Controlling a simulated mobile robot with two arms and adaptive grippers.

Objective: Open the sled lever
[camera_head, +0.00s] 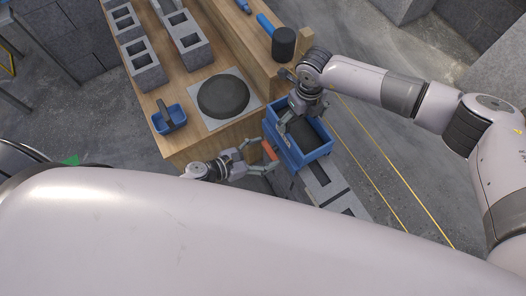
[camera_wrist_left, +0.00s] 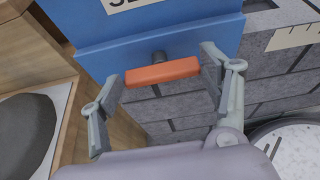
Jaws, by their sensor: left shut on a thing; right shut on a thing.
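The sled (camera_head: 312,157) is a blue open box with dark contents, sitting on a row of grey blocks. Its orange lever (camera_head: 269,150) sticks out from the side facing my left gripper. My left gripper (camera_head: 262,158) is shut on the lever. In the left wrist view, the lever (camera_wrist_left: 162,72) lies across between the two fingers, with a dark pivot behind it on the blue wall (camera_wrist_left: 195,35). My right gripper (camera_head: 292,120) reaches down at the far end of the sled and is shut on it; its fingertips are partly hidden, so the exact grip spot is unclear.
Left of the sled is a wooden table (camera_head: 184,147) with a small blue tray (camera_head: 170,122), a dark round slab on a grey plate (camera_head: 209,120) and several hollow blocks. A hammer (camera_head: 283,42) lies on a wooden ledge. Open floor with yellow lines lies to the right.

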